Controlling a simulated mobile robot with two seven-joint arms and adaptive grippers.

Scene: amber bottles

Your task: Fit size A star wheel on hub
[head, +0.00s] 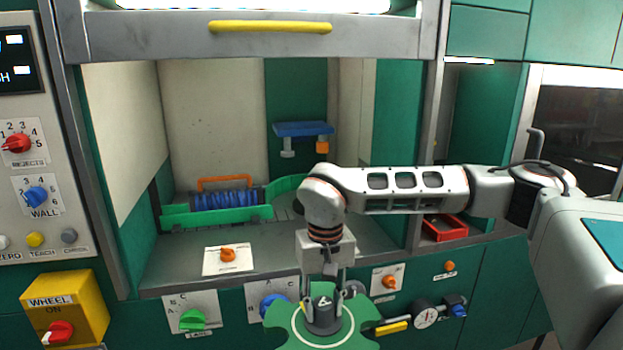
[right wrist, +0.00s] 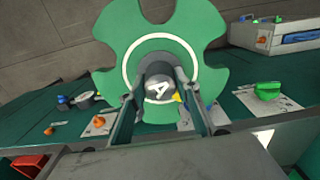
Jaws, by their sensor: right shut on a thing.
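A green star wheel (head: 354,327) with a white ring is held low in front of the machine's front edge. It also shows large in the right wrist view (right wrist: 208,25). Its grey centre knob carries a white letter A. My right gripper (head: 322,292) points down and is shut on this knob; its two fingers lie on either side of it in the right wrist view (right wrist: 160,78). A dark round part (head: 298,206) by the green curved guide (head: 282,187) is mostly hidden behind my right arm; I cannot tell whether it is the hub. My left gripper is not in view.
Inside the bay, a green conveyor rail (head: 216,216) carries a blue screw (head: 226,200) under an orange handle. A blue bracket (head: 303,129) hangs at the back wall. The raised sash with a yellow handle (head: 270,27) is above. A red bin (head: 445,228) is right. The front deck is mostly clear.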

